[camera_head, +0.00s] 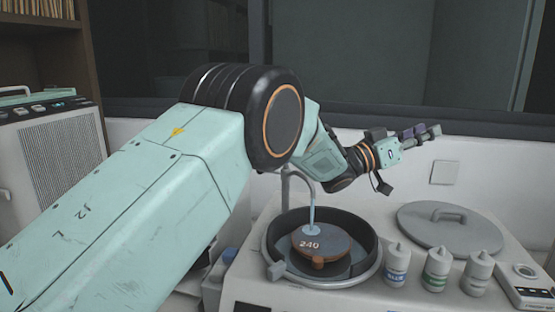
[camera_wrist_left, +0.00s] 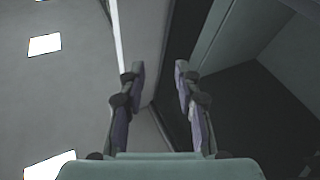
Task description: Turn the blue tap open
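My left arm crosses the head view from the lower left. Its gripper (camera_head: 424,134) is raised above the back right of the bench, pointing right and away from the spout. In the left wrist view the two fingers of this gripper (camera_wrist_left: 160,76) stand apart with nothing between them. A grey curved spout (camera_head: 291,182) rises behind the round basin. A pale blue stream (camera_head: 311,211) runs from it onto a brown disc marked 240 (camera_head: 322,243). A small blue part (camera_head: 229,256) shows beside my arm; I cannot tell whether it is the tap. My right gripper is not in view.
The disc sits within a dark-walled basin (camera_head: 371,246). A grey lid with a handle (camera_head: 449,229) lies to the right. Blue-, green- and grey-labelled bottles (camera_head: 397,267) stand in front, beside a small device (camera_head: 526,287). A white wall (camera_head: 405,185) stands behind.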

